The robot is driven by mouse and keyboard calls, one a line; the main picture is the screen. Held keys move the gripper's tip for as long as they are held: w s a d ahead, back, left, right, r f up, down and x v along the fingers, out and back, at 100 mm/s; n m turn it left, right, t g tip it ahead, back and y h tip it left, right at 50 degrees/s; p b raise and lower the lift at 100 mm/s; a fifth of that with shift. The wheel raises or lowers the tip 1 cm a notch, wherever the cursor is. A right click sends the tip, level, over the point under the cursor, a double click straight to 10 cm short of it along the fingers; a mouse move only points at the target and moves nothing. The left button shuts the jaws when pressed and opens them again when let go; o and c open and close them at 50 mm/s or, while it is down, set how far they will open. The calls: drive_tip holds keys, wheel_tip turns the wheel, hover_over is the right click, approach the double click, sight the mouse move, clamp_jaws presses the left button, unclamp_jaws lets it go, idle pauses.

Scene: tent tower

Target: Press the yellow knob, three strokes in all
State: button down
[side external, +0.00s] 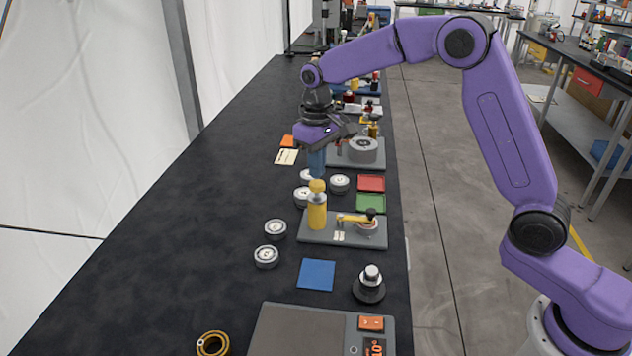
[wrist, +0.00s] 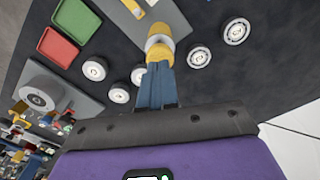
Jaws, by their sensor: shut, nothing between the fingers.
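The yellow knob (side external: 317,186) tops an upright yellow cylinder (side external: 317,212) on a grey base plate (side external: 345,238). My gripper (side external: 316,174) points down with its blue fingers shut and empty, directly above the knob. The fingertips are at or very near the knob's top; I cannot tell whether they touch. In the wrist view my gripper (wrist: 157,68) partly covers the yellow knob (wrist: 159,50), and a pale collar shows beyond it.
Round white-faced discs (side external: 275,229) lie around the plate. Red (side external: 371,183) and green (side external: 370,203) trays sit behind it. A blue square (side external: 316,274), a black-and-silver weight (side external: 369,284) and a scale (side external: 300,330) stand nearer. The bench's left side is clear.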

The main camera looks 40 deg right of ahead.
sight(317, 182)
wheel_tip(317, 182, up, 6)
idle(0.6)
drive_tip(key=s+f+n, duration=0.2)
drive_tip(key=s+n, duration=0.5)
drive_tip(key=s, duration=2)
drive_tip(key=s+d+f+n, duration=0.2)
drive_tip(key=s+d, duration=0.4)
drive_tip(key=s, duration=0.4)
drive_tip(key=shift+s+d+f+n, duration=0.2)
drive_tip(key=shift+s+f+n, duration=0.1)
drive_tip(key=shift+s+f, duration=0.15)
drive_tip(key=shift+w, duration=0.1)
